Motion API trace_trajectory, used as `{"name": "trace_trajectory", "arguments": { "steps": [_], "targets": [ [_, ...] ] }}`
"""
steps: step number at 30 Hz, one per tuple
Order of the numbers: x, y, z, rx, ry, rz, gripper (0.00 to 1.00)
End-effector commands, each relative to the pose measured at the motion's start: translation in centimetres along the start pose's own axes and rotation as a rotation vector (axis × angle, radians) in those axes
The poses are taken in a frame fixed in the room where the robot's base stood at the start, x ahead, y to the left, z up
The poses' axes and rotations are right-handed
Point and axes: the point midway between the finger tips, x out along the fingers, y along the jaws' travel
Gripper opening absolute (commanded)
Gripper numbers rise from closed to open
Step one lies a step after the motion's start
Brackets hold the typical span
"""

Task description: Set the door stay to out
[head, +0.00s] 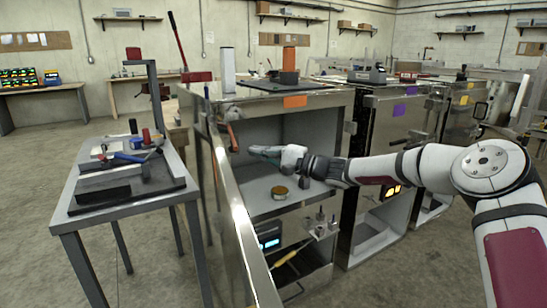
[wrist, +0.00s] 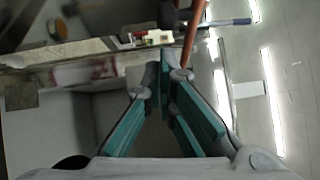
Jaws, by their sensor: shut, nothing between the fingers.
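An orange-red bar (head: 233,138), which looks like the door stay, sits at the upper left of the open metal cabinet, close to the door's inner side. In the wrist view an orange-red rod (wrist: 191,38) stands just right of my fingertips; a small gap or light contact cannot be told. The open door (head: 238,215) shows nearly edge-on, swung toward me. My gripper (head: 252,150) reaches left across the cabinet opening, its tips a little right of and below the bar. In the wrist view its teal-padded fingers (wrist: 166,62) meet at the tips, shut and empty.
A round amber-topped tin (head: 279,192) sits on the cabinet's shelf below my arm. A side table (head: 72,215) with tools stands left of the door. More metal cabinets (head: 381,125) stand to the right. Floor between table and door is clear.

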Motion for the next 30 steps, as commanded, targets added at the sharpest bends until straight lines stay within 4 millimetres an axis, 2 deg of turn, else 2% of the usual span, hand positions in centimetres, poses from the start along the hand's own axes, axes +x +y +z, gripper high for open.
{"name": "trace_trajectory", "arguments": {
  "steps": [6,17,24,30],
  "targets": [
    [1.2,0.0,1.2,0.000,0.000,0.000,0.00],
    [1.4,0.0,1.4,0.000,0.000,0.000,0.00],
    [2.6,0.3,2.8,0.001,-0.001,0.001,0.00],
    [2.5,0.3,2.8,0.000,0.000,0.000,0.00]
  ]
}}
